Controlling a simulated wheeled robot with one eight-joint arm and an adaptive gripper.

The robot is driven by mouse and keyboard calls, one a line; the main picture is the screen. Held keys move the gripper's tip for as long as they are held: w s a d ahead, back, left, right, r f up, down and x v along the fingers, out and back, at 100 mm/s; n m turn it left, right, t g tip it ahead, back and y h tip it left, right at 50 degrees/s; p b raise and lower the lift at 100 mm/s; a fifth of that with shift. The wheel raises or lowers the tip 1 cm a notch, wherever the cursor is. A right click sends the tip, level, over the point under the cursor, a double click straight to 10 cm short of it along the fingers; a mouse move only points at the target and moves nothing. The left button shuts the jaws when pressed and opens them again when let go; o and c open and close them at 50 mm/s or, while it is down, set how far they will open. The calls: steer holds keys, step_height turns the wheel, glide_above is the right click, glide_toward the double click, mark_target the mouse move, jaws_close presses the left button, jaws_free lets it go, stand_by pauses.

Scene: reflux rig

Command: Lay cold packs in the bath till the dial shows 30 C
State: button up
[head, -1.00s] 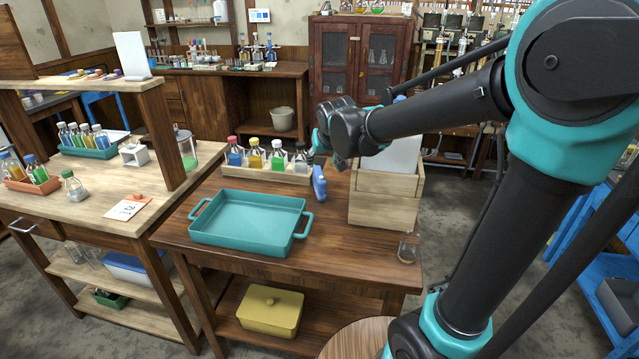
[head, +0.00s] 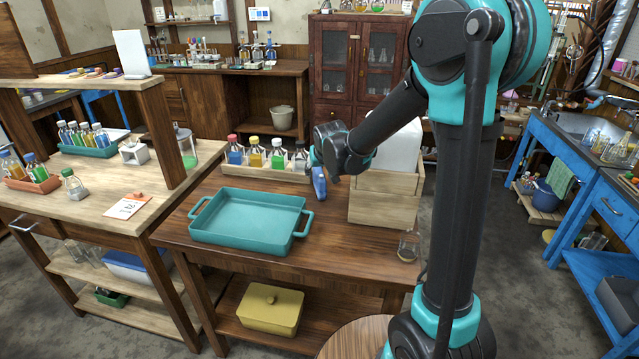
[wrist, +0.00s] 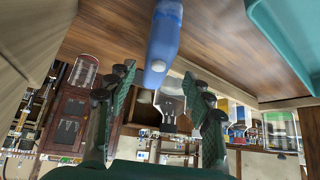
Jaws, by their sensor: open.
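A teal tray-like vessel (head: 248,213) with two handles, which may be the bath, stands on the dark wooden table. It looks empty. A slim blue object (head: 320,183) stands between it and an open wooden box (head: 382,208) holding a pale slab (head: 398,150); I cannot tell if that is a cold pack. My gripper (head: 318,164) is just above the blue object in the head view. In the wrist view my gripper (wrist: 162,75) is open, its fingers apart, with the blue object (wrist: 163,45) showing between and beyond the fingertips. I cannot make out a dial.
A wooden rack (head: 268,173) of coloured bottles stands behind the teal vessel. A small glass beaker (head: 409,246) is near the table's right edge. A yellow lidded box (head: 270,308) sits on the lower shelf. The front of the tabletop is clear.

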mark_target(320, 173)
steer(key=x, duration=0.3)
steer(key=shift+w+d, duration=0.2)
steer(key=shift+w, duration=0.15)
steer(key=shift+w+a+f, duration=0.1)
steer(key=shift+w+f, duration=0.25)
steer(key=shift+f, duration=0.15)
jaws_close()
